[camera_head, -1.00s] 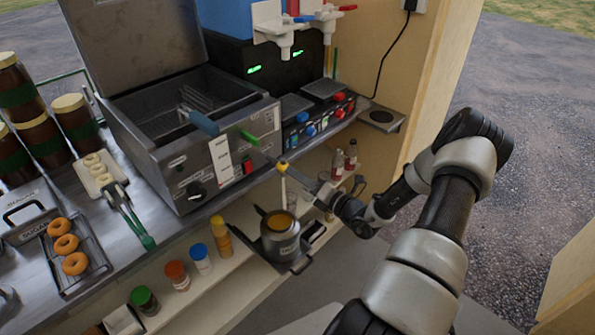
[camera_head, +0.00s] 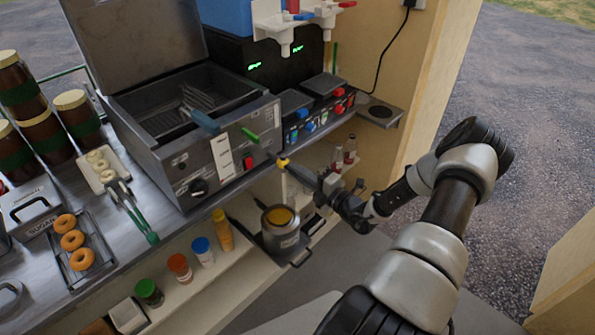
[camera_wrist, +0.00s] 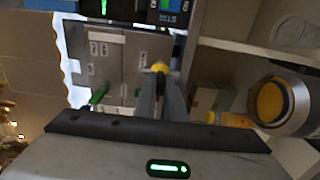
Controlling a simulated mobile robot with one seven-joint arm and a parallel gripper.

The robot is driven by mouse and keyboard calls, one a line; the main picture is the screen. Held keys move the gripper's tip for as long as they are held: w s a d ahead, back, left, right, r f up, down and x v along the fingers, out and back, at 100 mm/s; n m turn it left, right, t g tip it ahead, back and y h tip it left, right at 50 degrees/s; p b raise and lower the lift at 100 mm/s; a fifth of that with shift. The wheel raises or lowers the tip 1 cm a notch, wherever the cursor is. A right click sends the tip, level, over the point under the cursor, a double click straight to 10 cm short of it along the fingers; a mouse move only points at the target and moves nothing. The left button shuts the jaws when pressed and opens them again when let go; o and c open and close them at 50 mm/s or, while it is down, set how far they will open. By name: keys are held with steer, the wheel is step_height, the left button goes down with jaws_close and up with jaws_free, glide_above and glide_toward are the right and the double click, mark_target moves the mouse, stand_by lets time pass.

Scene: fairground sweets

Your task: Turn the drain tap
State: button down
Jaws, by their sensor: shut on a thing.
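The drain tap has a small yellow handle (camera_head: 283,163) low at the right front of the steel fryer (camera_head: 190,150). It also shows in the wrist view (camera_wrist: 160,68) between my fingertips. My gripper (camera_head: 288,166) reaches in from the right and is shut on the yellow handle. Its two fingers (camera_wrist: 160,80) hide most of the tap behind them. A metal pot (camera_head: 283,240) with yellow contents stands below the tap on a dark tray; it is at the right in the wrist view (camera_wrist: 284,105). I cannot tell whether anything flows from the tap.
Several capped bottles (camera_head: 202,250) stand on the lower shelf left of the pot. Two small bottles (camera_head: 350,148) stand on the shelf behind my wrist. The counter holds tongs (camera_head: 135,215) and a doughnut tray (camera_head: 108,250). Open floor lies at the lower right.

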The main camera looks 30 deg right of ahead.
stand_by(0.4)
steer(key=c, duration=1.8)
jaws_free()
steer(key=shift+c, duration=0.2)
steer(key=v, duration=1.7)
steer(key=shift+s, duration=0.15)
